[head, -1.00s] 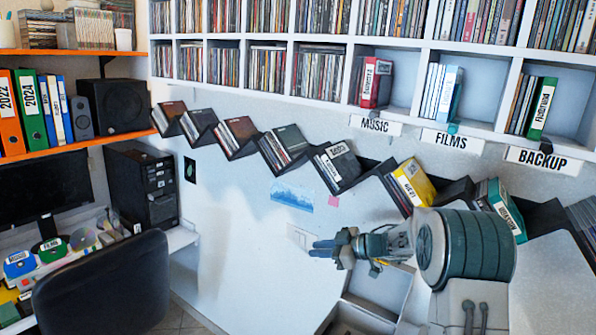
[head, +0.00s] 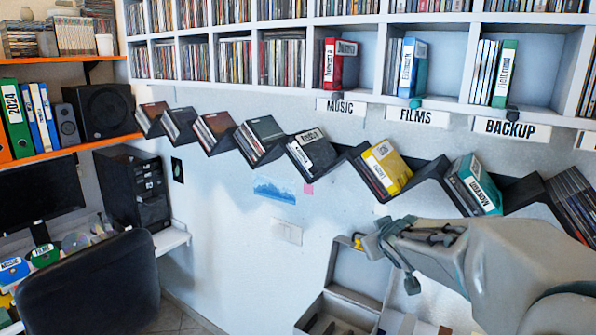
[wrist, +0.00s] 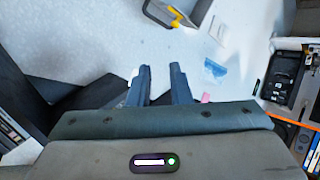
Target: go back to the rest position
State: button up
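My gripper (wrist: 159,72) shows in the wrist view with its two dark fingers apart by a narrow gap and nothing between them. In the head view my arm comes in from the right, in front of the white wall and below the zigzag shelf (head: 432,170). The gripper end is small and partly hidden there. It appears clear of the shelf. The yellow case (head: 388,168) and the teal case (head: 478,187) stand in the zigzag shelf above my arm.
A white cubby shelf (head: 372,105) with MUSIC, FILMS and BACKUP labels runs along the top. A grey open box (head: 358,275) is below my arm. A black chair (head: 90,290) and a desk with a computer tower (head: 133,187) are at left.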

jog(key=s+d+f+m+g, duration=0.2)
jog(key=s+d, duration=0.3)
jog(key=s, duration=0.3)
jog(key=s+a+f+m+g+b, duration=0.1)
jog(key=s+a+f+g, duration=0.2)
jog(key=s, duration=0.7)
jog(key=s+a+f+m+g+y+b, duration=0.1)
jog(key=s+a+f+g, duration=0.2)
jog(key=s, duration=0.6)
notch_tip(320, 180, down, 3)
jog(key=shift+s+a+r, duration=0.15)
jog(key=shift+s, duration=0.25)
